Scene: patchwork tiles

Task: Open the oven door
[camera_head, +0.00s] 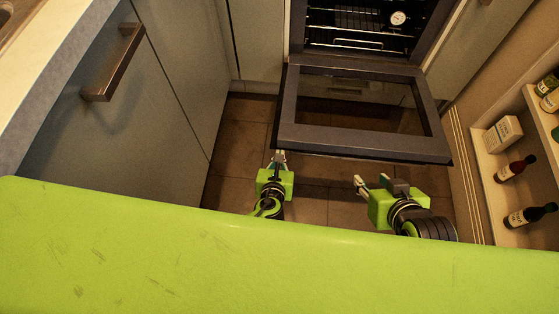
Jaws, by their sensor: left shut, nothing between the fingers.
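The oven (366,47) is at the top centre of the head view, with its rack and a round dial thermometer showing inside. Its dark-framed oven door (350,140) with a glass pane is swung down and stands open, tilted out towards me. My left gripper (278,158) is shut and empty, close to the lower left edge of the door; I cannot tell if it touches. My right gripper (371,181) is below the door's outer edge, apart from it, with its fingers spread and nothing between them.
A grey cabinet with a bar handle (115,65) stands on the left under a pale counter. On the right, a shelf (490,160) holds bottles and a small box. Brown floor tiles (238,135) are bare between. My green body fills the bottom.

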